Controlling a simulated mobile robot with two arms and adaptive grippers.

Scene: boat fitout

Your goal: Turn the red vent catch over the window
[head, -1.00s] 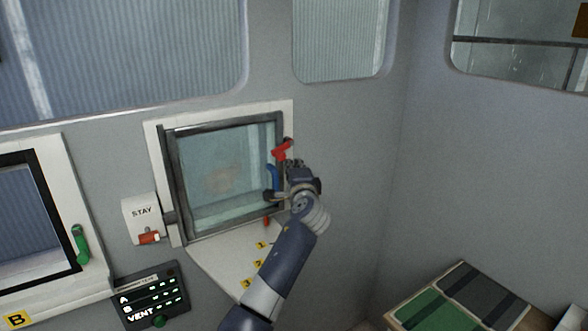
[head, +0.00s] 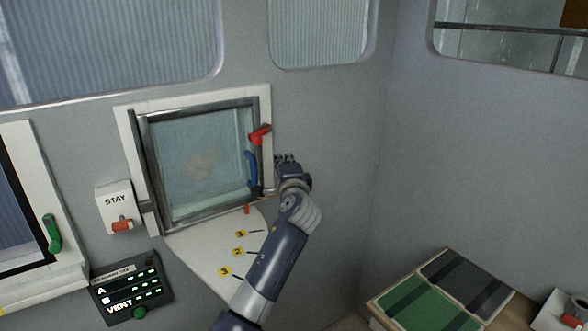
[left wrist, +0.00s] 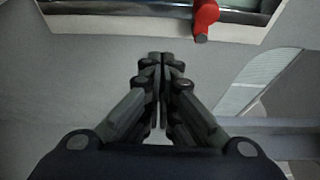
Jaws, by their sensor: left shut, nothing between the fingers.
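The red vent catch (head: 260,134) is on the upper right side of the small window's frame (head: 191,101), slanting down to the left. In the left wrist view the red catch (left wrist: 206,17) shows at the top, right of centre and beyond the fingertips. My left gripper (head: 284,160) is shut and empty, to the right of the catch and below it in the picture, apart from it. Its closed fingers (left wrist: 161,57) point toward the frame in the left wrist view. A blue handle (head: 252,170) sits just below the catch. My right gripper is not in view.
A white STAY box (head: 117,207) with an orange-red lever is left of the window. A dark VENT panel (head: 131,288) is lower left. A green handle (head: 53,234) is on the left window. Wall right of my gripper is bare.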

